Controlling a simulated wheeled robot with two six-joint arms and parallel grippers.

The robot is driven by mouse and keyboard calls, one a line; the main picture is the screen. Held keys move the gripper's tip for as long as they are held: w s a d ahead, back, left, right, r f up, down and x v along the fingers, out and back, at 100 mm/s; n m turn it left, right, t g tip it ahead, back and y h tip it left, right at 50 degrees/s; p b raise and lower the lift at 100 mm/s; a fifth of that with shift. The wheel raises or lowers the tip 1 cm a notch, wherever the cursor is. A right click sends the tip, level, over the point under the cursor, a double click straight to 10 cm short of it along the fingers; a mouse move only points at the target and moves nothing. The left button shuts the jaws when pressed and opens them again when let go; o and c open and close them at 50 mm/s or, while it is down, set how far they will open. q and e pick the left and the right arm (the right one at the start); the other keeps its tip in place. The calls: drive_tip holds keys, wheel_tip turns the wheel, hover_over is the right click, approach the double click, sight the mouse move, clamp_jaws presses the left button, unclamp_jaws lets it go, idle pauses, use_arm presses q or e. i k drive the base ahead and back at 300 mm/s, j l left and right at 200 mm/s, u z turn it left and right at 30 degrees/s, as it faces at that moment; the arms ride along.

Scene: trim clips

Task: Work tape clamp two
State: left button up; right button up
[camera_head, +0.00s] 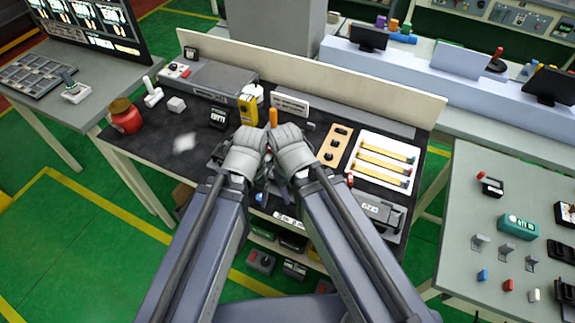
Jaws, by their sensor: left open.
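A white board (361,146) lies on the right part of the dark bench top, with several yellow strips across it that have dark ends. I cannot tell which part, if any, is the second tape clamp. My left gripper (254,146) is open over the middle of the bench, left of the board. My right gripper (283,142) is close beside it, and its fingertips are hidden behind its own body. An orange peg (273,117) stands just beyond the two grippers. What lies right under them is hidden.
A yellow device (247,109) and a small white sign (290,104) stand behind my grippers. A wooden block (335,146) lies left of the board. A red jar (125,117) stands at the bench's left end. A cream back panel (340,82) closes the rear.

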sight(268, 157)
drive_tip(key=k+l, duration=0.3)
drive_tip(key=k, duration=0.2)
drive_tip(key=k+l, duration=0.35)
drive_tip(key=k, duration=0.15)
